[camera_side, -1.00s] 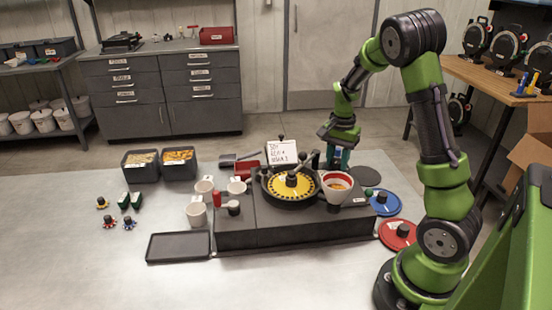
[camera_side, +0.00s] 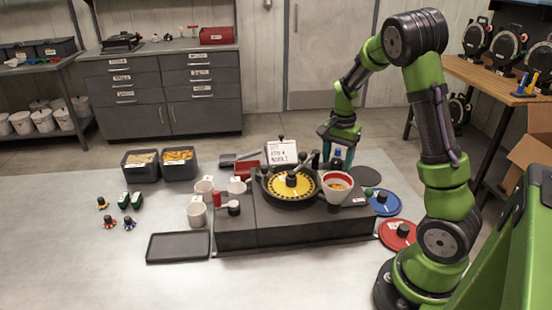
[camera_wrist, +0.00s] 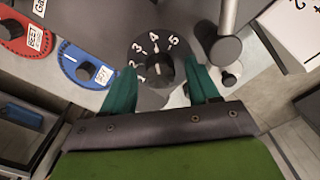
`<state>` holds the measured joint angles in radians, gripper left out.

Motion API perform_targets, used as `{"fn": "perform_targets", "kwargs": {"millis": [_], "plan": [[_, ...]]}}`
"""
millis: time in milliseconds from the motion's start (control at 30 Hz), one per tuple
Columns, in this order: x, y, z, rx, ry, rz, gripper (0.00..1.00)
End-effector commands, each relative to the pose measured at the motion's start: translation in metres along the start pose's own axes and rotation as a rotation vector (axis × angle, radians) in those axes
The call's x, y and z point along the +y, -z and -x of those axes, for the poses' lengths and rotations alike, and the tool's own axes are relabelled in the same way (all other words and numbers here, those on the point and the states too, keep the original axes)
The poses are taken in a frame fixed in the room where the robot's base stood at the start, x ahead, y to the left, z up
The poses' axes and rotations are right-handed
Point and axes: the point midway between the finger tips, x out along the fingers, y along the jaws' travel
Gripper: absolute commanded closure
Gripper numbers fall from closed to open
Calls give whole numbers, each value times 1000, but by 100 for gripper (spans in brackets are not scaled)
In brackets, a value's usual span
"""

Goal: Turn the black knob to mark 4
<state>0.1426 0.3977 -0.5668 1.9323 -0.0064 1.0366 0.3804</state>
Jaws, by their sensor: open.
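The black knob (camera_wrist: 158,67) is in the middle of the wrist view, on a round dark dial with white numbers up to 5. The 4 lies just above the knob there; where its pointer stands is too small to tell. My gripper (camera_wrist: 163,82) is open, with one teal finger on each side of the knob. Whether either finger touches it cannot be told. In the side view my gripper (camera_side: 338,155) is at the back of the dark seed meter (camera_side: 295,230), fingers apart and pointing down, with a dark shape between them that is hard to make out.
A grey post and cylinder (camera_wrist: 224,48) stand close right of the dial. A blue disc (camera_side: 384,203) and a red disc (camera_side: 398,234) lie right of the meter.

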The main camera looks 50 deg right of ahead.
Motion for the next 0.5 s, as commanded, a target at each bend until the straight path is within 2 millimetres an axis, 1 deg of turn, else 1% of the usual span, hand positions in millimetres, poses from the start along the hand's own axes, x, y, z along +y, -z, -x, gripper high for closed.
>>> {"fn": "perform_targets", "kwargs": {"millis": [167, 500], "plan": [[-1, 0, 29, 3, 6, -1, 40], [-1, 1, 112, 4, 8, 0, 40]]}}
